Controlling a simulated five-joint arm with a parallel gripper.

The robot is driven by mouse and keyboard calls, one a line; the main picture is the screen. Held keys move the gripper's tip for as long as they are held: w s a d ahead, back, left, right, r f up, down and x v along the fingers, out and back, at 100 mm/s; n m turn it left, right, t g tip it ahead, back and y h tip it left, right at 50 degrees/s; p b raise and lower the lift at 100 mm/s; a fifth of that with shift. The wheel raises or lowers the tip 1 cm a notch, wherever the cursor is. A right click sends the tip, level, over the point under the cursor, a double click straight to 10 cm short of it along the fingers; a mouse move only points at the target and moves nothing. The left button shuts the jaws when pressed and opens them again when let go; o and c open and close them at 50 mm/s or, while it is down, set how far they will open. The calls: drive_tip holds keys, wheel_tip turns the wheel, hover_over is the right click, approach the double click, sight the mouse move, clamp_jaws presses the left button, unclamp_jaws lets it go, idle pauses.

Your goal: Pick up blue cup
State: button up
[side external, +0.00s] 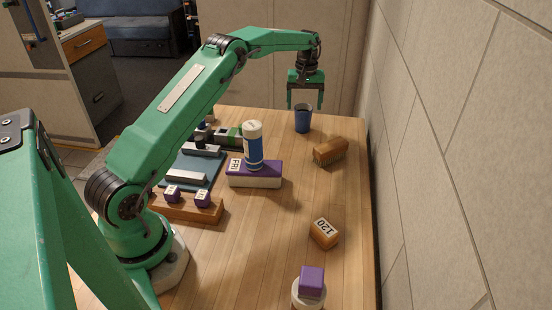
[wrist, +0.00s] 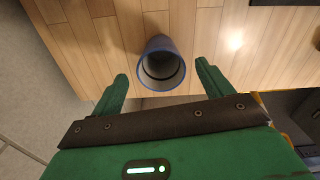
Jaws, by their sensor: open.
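The blue cup (side external: 303,119) stands upright on the wooden table (side external: 290,225) near its far edge. In the wrist view the blue cup (wrist: 161,62) is seen from above, its dark open mouth facing the camera. My green gripper (side external: 306,102) is above the cup, pointing down, with its fingers apart. In the wrist view my gripper (wrist: 163,83) is open and empty, and the cup's rim shows between and slightly beyond its two fingertips. I cannot tell exactly how high the fingertips are over the cup.
A brown block (side external: 330,151) lies close to the cup on the near right. A white-capped blue bottle (side external: 253,147) stands on a purple and white box (side external: 254,175). An orange block marked 120 (side external: 324,233) lies nearer. A wall (side external: 445,160) borders the table's right side.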

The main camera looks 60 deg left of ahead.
sight(304, 110)
drive_tip(key=shift+f, duration=3.95)
drive_tip(key=c, duration=1.1)
drive_tip(key=shift+o, duration=0.2)
drive_tip(key=shift+r, duration=0.2)
drive_tip(key=shift+r, duration=0.5)
wheel_tip(304, 110, up, 3)
drive_tip(key=shift+r, duration=0.1)
drive_tip(key=s+d+r, duration=0.2)
drive_tip(key=d+r, duration=0.4)
drive_tip(key=d, duration=0.5)
drive_tip(key=shift+s+d+r, duration=0.15)
drive_tip(key=shift+d+r, duration=0.05)
drive_tip(key=shift+r, duration=0.05)
